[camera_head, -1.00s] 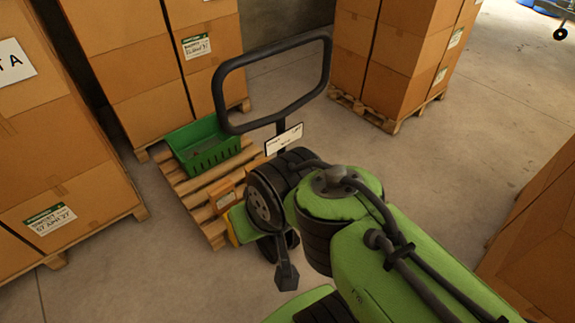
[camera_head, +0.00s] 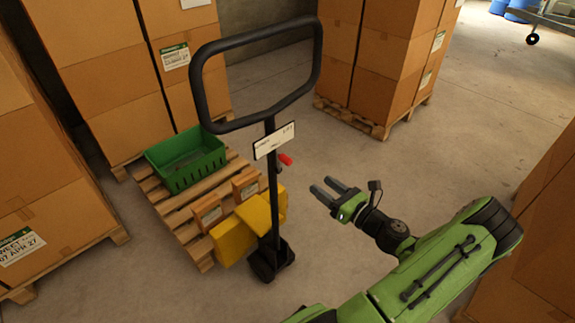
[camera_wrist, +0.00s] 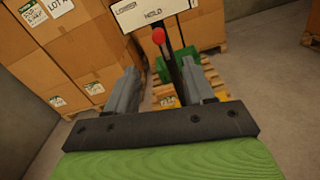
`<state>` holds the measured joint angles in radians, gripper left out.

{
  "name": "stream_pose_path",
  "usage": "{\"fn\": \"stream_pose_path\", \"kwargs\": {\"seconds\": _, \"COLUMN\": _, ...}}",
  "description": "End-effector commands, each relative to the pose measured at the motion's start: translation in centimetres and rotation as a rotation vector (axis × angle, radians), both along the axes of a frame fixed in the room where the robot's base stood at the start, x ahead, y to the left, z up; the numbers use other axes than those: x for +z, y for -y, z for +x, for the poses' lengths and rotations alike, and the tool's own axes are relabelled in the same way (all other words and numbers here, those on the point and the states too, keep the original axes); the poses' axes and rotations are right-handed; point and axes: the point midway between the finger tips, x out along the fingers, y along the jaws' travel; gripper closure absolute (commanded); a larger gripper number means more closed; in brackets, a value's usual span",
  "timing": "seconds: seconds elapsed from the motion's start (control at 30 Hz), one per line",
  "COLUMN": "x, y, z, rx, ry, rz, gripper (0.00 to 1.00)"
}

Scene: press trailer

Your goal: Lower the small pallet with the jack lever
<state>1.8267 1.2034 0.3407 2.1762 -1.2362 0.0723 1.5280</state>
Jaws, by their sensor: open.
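The pallet jack stands left of centre in the head view, with a black loop handle (camera_head: 200,85), a white label plate (camera_head: 273,140) and a yellow body (camera_head: 233,240). Its red-tipped jack lever (camera_head: 286,159) sticks out to the right below the plate. The small wooden pallet (camera_head: 180,216) lies behind the yellow body. My gripper (camera_head: 320,190) is open and empty, right of the jack's post and a little below the lever, apart from it. In the wrist view the red knob (camera_wrist: 158,36) shows ahead, between and beyond the open fingers (camera_wrist: 162,88). The pallet's height is hard to tell.
A green crate (camera_head: 187,160) and small boxes (camera_head: 246,184) sit on the pallet. Tall carton stacks stand behind (camera_head: 100,60), at the left (camera_head: 30,190) and at the back right (camera_head: 385,60). More cartons (camera_head: 535,240) stand close right of my arm. Bare floor lies between.

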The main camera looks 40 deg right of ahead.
Motion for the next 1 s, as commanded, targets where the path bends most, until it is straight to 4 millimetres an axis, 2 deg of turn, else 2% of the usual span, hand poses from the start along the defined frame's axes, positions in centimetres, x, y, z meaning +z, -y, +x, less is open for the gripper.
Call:
{"fn": "stream_pose_path", "kwargs": {"seconds": 0.4, "x": -0.1, "y": -0.5, "z": 10.4, "rx": 0.010, "ry": -0.002, "rz": -0.009, "gripper": 0.47}}
{"fn": "stream_pose_path", "kwargs": {"seconds": 0.53, "x": -0.1, "y": -0.5, "z": 13.0, "rx": 0.009, "ry": -0.002, "rz": -0.008, "gripper": 0.47}}
{"fn": "stream_pose_path", "kwargs": {"seconds": 0.7, "x": 0.0, "y": -0.5, "z": 14.7, "rx": 0.008, "ry": -0.004, "rz": -0.006, "gripper": 0.47}}
{"fn": "stream_pose_path", "kwargs": {"seconds": 0.93, "x": 0.1, "y": -0.5, "z": 14.8, "rx": 0.007, "ry": -0.005, "rz": -0.005, "gripper": 0.47}}
{"fn": "stream_pose_path", "kwargs": {"seconds": 0.97, "x": 0.1, "y": -0.5, "z": 14.8, "rx": 0.007, "ry": -0.005, "rz": -0.005, "gripper": 0.49}}
{"fn": "stream_pose_path", "kwargs": {"seconds": 1.0, "x": 0.1, "y": -0.5, "z": 14.8, "rx": 0.007, "ry": -0.005, "rz": -0.005, "gripper": 0.55}}
